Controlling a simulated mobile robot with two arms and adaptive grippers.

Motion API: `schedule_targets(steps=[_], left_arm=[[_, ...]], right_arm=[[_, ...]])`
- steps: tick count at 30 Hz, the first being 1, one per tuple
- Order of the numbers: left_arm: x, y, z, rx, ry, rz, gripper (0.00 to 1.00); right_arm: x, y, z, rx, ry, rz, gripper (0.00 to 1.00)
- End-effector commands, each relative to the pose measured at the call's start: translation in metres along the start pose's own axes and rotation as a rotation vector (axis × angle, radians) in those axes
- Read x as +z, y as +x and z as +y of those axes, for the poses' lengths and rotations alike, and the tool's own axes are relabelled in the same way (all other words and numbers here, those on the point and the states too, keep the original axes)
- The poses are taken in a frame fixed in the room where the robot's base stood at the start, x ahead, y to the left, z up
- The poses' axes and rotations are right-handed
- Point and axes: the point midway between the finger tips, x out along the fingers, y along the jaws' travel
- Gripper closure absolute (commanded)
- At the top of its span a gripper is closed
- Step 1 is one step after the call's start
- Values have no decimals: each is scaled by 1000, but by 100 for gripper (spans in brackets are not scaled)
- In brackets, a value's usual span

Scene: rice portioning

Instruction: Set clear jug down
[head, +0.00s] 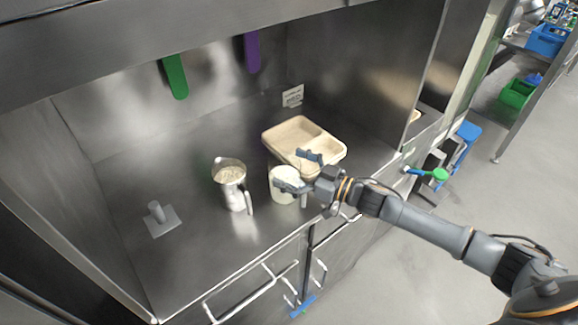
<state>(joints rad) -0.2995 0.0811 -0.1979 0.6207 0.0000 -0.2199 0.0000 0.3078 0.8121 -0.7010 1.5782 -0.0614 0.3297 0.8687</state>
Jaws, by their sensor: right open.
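The clear jug (283,183) stands upright on the steel counter, with pale contents that look like rice. My right gripper (302,172) is at the jug's right side, with its fingers open and spread around the jug's upper right part. The fingers and wrist hide part of the jug; I cannot tell whether they touch it. A metal jug (232,184) with a handle stands to its left, also holding pale grains. A beige compartment tray (291,131) lies just behind the clear jug. My left gripper is not in view.
A small grey post on a square plate (162,222) stands at the counter's left. A green strip (175,77) and a purple strip (252,53) hang at the back wall. The counter's front edge with rails is close to the jugs. Counter between post and metal jug is clear.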

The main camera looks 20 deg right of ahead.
Motion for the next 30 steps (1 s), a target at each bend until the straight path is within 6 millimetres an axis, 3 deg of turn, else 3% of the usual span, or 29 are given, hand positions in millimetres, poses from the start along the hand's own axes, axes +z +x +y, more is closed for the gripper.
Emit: schedule_targets(steps=[8, 11, 21, 30], left_arm=[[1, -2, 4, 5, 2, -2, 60], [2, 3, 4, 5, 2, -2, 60], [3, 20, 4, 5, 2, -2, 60], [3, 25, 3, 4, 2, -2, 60]], right_arm=[[-4, -1, 0, 0, 0, 0, 0], [0, -14, 0, 1, 1, -3, 0], [1, -84, 0, 0, 2, -5, 0], [-2, -116, 0, 0, 1, -2, 0]])
